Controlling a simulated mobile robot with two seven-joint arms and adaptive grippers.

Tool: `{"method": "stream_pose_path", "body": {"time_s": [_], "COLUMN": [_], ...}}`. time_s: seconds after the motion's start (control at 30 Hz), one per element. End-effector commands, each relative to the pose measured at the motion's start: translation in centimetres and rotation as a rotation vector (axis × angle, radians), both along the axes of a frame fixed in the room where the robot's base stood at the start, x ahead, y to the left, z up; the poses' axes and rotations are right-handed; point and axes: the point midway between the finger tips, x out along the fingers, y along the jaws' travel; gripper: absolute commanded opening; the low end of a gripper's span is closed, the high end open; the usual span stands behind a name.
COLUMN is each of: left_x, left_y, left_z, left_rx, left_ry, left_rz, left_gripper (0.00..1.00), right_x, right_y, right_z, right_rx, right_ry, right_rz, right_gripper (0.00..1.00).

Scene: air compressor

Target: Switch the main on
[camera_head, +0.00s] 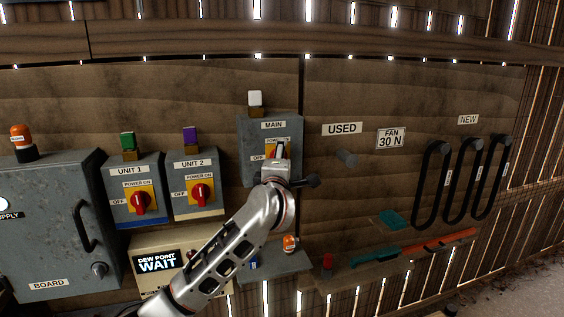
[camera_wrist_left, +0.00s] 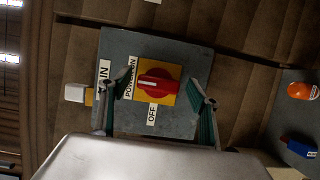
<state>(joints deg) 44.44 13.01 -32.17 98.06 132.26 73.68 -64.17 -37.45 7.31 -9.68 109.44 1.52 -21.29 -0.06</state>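The MAIN switch box (camera_head: 255,133) is a grey box on the wooden wall, with a white lamp (camera_head: 255,98) on top. Its red rotary knob (camera_wrist_left: 158,86) sits on a yellow plate in the left wrist view. The knob's raised handle lies along the direction of the POWER ON label (camera_wrist_left: 131,78), with the OFF label (camera_wrist_left: 152,113) to its side. My left gripper (camera_head: 279,158) is in front of the box and hides much of the knob in the head view. Its fingers are apart, one on each side of the knob, with visible gaps. My right gripper is not in view.
UNIT 1 (camera_head: 123,171) and UNIT 2 (camera_head: 182,165) switch boxes stand to the left, beside the grey BOARD cabinet (camera_head: 40,220). A peg (camera_head: 346,158) and hanging black belts (camera_head: 430,185) are to the right.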

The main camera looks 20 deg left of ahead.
Motion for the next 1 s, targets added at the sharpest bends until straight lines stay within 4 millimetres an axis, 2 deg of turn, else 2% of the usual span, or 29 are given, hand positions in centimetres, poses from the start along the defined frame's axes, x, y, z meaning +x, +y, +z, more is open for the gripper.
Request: {"method": "stream_pose_path", "body": {"time_s": [0.27, 0.43, 0.8, 1.0], "left_x": [-0.1, -1.3, -8.3, -10.9], "left_y": [-0.1, -0.4, -1.8, -2.3], "left_z": [0.1, 0.1, 0.1, 0.1], "left_rx": [-0.002, -0.001, -0.003, -0.001], "left_ry": [-0.002, -0.003, -0.003, -0.001], "left_rz": [-0.001, -0.002, -0.003, -0.002], "left_gripper": [0.61, 0.61, 0.61, 0.61], "right_x": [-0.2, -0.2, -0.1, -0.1], "right_y": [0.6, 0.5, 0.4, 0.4], "right_z": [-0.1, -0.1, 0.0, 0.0], "right_rx": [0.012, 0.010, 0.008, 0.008], "right_ry": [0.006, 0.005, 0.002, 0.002], "right_rz": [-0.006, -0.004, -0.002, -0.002], "right_gripper": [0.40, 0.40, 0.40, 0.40]}}
